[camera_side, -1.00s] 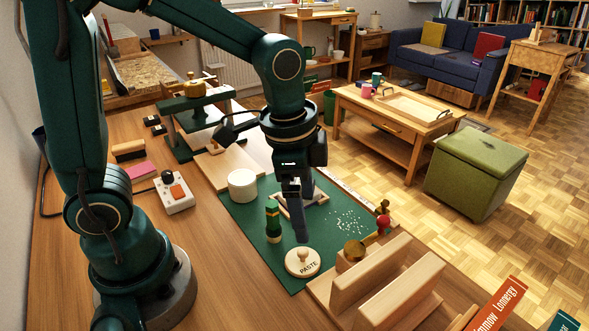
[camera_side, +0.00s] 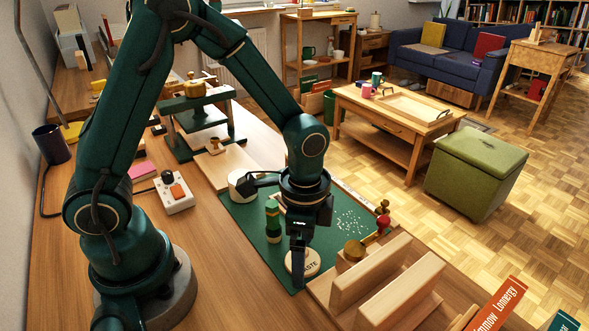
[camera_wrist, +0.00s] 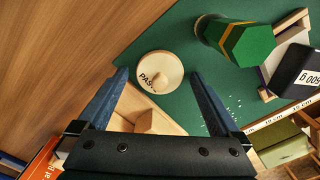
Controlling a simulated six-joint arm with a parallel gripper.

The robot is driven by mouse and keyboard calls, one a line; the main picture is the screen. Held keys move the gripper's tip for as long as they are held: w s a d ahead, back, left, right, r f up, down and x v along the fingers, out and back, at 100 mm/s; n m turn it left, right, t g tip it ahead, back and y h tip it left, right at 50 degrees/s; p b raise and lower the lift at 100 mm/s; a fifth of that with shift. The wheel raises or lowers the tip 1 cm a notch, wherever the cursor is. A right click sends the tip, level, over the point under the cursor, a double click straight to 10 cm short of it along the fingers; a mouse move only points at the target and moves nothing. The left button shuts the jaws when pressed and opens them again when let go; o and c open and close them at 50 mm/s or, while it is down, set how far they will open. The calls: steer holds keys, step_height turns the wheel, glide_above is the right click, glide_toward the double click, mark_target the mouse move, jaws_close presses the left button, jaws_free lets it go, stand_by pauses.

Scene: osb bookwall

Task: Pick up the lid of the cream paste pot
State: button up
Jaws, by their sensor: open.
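The round cream lid (camera_side: 310,262), lettered PASTE and with a knob on top, sits low at the near end of the green mat. In the wrist view the lid (camera_wrist: 160,72) shows whole, its knob between the two fingertips. I cannot tell whether a pot is under it. My gripper (camera_side: 298,278) points down at the lid and hides its left part and knob in the side view. In the wrist view my gripper (camera_wrist: 159,74) is open and empty, one finger on each side of the lid. Contact is not clear.
A green hexagonal block (camera_wrist: 246,42) with a yellow band stands on the mat (camera_side: 262,258) close by. A white cylinder (camera_side: 238,188) stands farther back. A wooden rack (camera_side: 375,275) and a brass-coloured tool (camera_side: 355,249) are to the right. Bare table lies left of the mat.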

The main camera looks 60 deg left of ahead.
steer(key=shift+c, duration=0.3)
steer(key=c, duration=1.2)
steer(key=shift+r, duration=0.1)
